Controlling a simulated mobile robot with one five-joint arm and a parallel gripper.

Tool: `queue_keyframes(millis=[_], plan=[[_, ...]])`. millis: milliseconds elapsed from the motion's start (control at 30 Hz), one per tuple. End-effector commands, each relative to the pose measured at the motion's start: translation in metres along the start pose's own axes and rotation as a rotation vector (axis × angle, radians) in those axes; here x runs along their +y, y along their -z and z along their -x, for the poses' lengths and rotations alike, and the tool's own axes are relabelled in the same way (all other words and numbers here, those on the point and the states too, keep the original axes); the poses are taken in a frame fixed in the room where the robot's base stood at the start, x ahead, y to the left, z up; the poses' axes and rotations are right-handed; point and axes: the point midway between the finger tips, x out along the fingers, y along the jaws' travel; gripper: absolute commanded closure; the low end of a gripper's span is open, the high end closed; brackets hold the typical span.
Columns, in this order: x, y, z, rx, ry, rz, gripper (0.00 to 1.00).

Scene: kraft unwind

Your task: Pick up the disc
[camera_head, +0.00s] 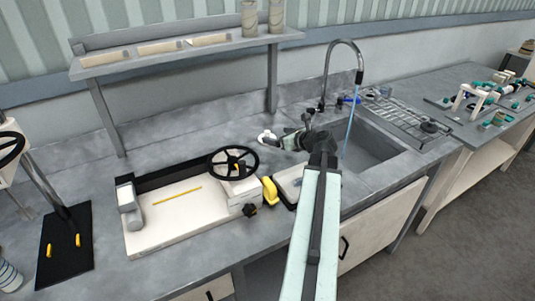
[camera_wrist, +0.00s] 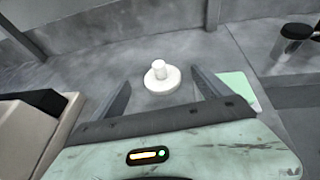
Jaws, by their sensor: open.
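A white disc (camera_wrist: 161,80) with a short round knob on top rests on the grey worktop (camera_wrist: 75,70). In the wrist view it appears between the tips of my open gripper (camera_wrist: 160,78), slightly beyond them. Nothing is held between the fingers. In the head view a small white piece, likely the disc (camera_head: 266,136), shows just left of my gripper (camera_head: 288,141). My arm partly hides the area around it, and contact cannot be made out.
A cream machine with a black handwheel (camera_head: 233,162) stands left of my gripper. A sink (camera_head: 372,150) with a curved tap (camera_head: 343,43) is at the right. A shelf (camera_head: 190,49) stands behind. A pale green plate (camera_wrist: 237,90) lies right of the disc.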

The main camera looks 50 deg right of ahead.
Motion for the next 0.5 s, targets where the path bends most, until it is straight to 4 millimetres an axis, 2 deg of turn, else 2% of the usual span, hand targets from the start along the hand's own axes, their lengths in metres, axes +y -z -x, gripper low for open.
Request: queue_keyframes(millis=[133, 300, 500], plan=[[-0.001, 0.000, -0.002, 0.000, 0.000, 0.000, 0.12], [-0.002, 0.002, -0.023, 0.000, 0.000, 0.000, 0.12], [-0.001, 0.003, -0.031, 0.001, 0.000, 0.000, 0.12]])
